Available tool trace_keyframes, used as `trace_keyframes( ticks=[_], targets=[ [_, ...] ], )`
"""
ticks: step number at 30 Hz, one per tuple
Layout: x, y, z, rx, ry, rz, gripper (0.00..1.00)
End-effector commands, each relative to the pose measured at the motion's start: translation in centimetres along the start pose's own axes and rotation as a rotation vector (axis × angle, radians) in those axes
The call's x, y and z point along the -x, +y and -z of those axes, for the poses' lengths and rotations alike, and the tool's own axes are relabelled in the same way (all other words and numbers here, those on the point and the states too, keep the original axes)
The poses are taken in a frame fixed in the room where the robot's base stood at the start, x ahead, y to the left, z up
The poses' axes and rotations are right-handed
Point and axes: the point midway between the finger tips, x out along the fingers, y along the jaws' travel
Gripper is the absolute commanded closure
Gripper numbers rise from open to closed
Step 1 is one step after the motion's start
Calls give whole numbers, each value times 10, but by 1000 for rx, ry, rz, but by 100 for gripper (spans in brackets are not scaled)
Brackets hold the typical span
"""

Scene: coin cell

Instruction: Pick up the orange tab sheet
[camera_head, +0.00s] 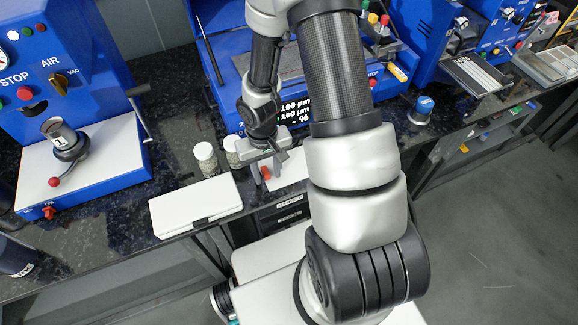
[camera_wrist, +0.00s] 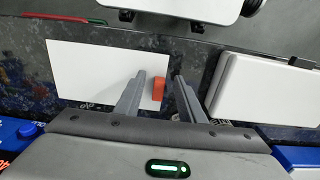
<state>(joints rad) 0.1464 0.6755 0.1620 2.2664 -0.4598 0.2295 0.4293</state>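The orange tab sheet is a flat white sheet (camera_wrist: 88,68) lying on the dark speckled bench, with a small raised orange tab (camera_wrist: 159,88) at its right edge in the wrist view. In the head view the sheet (camera_head: 289,171) and tab (camera_head: 266,172) show near the bench's front edge, partly hidden by my gripper. My gripper (camera_wrist: 158,78) is open, with its two grey fingers apart. In the wrist view the tab appears in the gap between them, nearer the left finger. My gripper (camera_head: 263,175) is over the sheet's left end in the head view; its exact height is unclear.
A closed white case (camera_head: 195,208) lies close by; it also shows in the wrist view (camera_wrist: 262,90). A blue press (camera_head: 80,170) is at left, a blue machine (camera_head: 232,92) behind, and a blue-topped item (camera_head: 423,108) right.

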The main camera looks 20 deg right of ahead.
Motion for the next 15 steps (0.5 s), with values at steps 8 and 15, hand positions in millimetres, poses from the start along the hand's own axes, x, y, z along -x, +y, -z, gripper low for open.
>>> trace_keyframes(
  ticks=[8, 15],
  targets=[
    [0, 0, 0, 0, 1, 0, 74],
    [0, 0, 0, 0, 0, 0, 100]
  ],
)
